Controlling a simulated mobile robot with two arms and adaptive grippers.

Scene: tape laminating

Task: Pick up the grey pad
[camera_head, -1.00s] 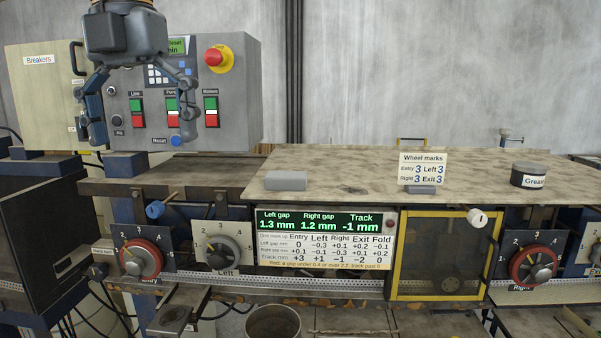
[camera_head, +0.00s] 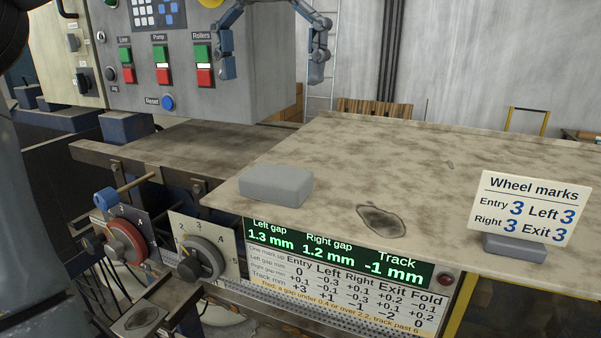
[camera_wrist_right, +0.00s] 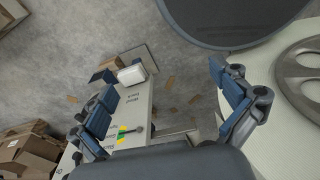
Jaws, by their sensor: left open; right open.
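The grey pad (camera_head: 275,186) is a small rounded block lying flat near the front left corner of the mottled tabletop (camera_head: 420,165) in the head view. My left gripper (camera_head: 273,66) is open and empty at the top of the head view, fingers pointing down. It appears above the pad in the picture, with a clear gap between them. My right gripper (camera_wrist_right: 165,112) is open and empty in the right wrist view. The pad is not recognisable in that view.
A wheel marks card (camera_head: 528,208) stands in a grey holder right of the pad. A dark stain (camera_head: 382,220) marks the tabletop. The button panel (camera_head: 190,60) rises behind at left. A gap display (camera_head: 340,255) and knobs (camera_head: 126,242) sit below the front edge.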

